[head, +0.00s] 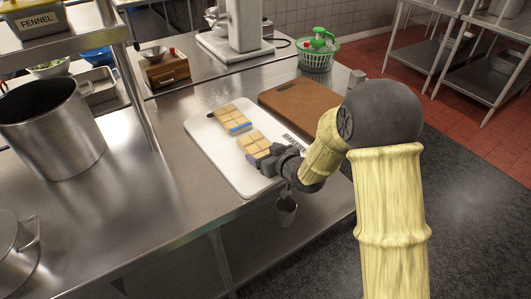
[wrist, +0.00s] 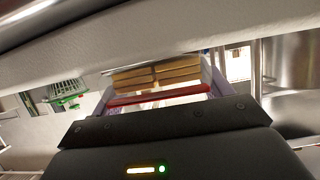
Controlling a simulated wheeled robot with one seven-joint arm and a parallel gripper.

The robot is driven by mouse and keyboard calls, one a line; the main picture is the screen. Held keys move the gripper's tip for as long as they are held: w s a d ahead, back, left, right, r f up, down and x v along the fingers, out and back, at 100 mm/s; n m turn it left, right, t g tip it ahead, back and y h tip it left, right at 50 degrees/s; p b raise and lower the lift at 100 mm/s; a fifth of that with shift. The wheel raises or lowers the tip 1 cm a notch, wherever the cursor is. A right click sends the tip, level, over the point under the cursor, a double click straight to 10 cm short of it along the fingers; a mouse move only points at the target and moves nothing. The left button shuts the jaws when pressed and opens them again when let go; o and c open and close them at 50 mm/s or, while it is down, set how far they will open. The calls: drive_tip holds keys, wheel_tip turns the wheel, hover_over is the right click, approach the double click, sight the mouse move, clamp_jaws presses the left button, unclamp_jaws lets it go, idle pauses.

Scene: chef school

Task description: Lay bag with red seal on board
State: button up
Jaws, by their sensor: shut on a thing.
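The bag with the red seal (wrist: 158,99) shows in the wrist view with tan blocks inside, its red strip close to my gripper's palm. My gripper (head: 268,162) is shut on this bag. In the head view the bag's tan blocks (head: 255,142) show over the white board (head: 212,157), and its seal is hidden by my gripper. I cannot tell whether the bag touches the board. A second bag with a blue seal (head: 239,127) lies on the board just behind it. In the wrist view my fingers (wrist: 162,88) stand either side of the bag.
A brown board (head: 292,103) lies right of the white board. A green salad spinner (head: 318,50), a wooden box (head: 166,71) and a scale-like machine (head: 236,25) stand behind. A large pot (head: 50,130) stands at left. The counter (head: 150,205) left of the board is clear.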

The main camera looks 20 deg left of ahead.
drive_tip(key=shift+f, duration=0.15)
drive_tip(key=o, duration=1)
drive_tip(key=shift+o, duration=0.2)
drive_tip(key=shift+r, duration=0.25)
drive_tip(key=b+v, duration=0.1)
drive_tip(key=v, duration=1.1)
drive_tip(key=shift+w, duration=0.1)
